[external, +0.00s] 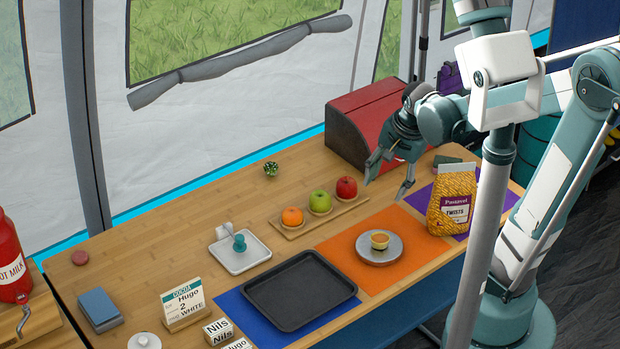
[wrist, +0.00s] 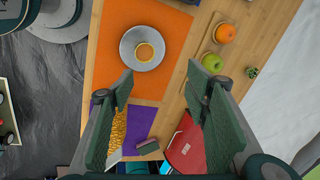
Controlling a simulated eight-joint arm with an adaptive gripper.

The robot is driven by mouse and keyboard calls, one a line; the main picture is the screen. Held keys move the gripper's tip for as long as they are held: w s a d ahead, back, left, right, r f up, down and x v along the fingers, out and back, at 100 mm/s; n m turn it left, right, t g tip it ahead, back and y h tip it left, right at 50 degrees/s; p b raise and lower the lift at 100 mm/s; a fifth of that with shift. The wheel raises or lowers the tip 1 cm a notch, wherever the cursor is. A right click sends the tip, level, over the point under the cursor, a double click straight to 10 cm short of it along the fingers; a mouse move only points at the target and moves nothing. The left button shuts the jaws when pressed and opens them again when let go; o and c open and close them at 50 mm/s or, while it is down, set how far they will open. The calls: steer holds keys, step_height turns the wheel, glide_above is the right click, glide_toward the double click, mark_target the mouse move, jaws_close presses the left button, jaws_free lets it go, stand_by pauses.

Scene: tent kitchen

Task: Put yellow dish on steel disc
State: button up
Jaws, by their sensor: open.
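A small yellow dish (external: 379,240) sits on the round steel disc (external: 366,252), which lies on the orange mat (external: 404,262). In the wrist view the dish (wrist: 145,52) stands on the disc (wrist: 129,45), just right of its middle. My gripper (external: 388,176) is open and empty, raised above the table beyond the disc. In the wrist view my gripper's fingers (wrist: 167,80) are spread wide, with the dish and disc ahead of them and nothing between the tips.
A pasta bag (external: 452,200) stands right of the disc. A wooden tray with fruit (external: 292,232) lies behind it, and a red bread box (external: 365,125) is at the back. A black baking tray (external: 299,290) lies left of the disc on a blue mat.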

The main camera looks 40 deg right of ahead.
steer(key=s+a+r+n+t, duration=0.3)
steer(key=r+n, duration=0.7)
steer(key=n, duration=0.4)
steer(key=shift+s+a+r+t, duration=0.2)
steer(key=shift+s+r+t, duration=0.1)
steer(key=shift+s+t, duration=0.4)
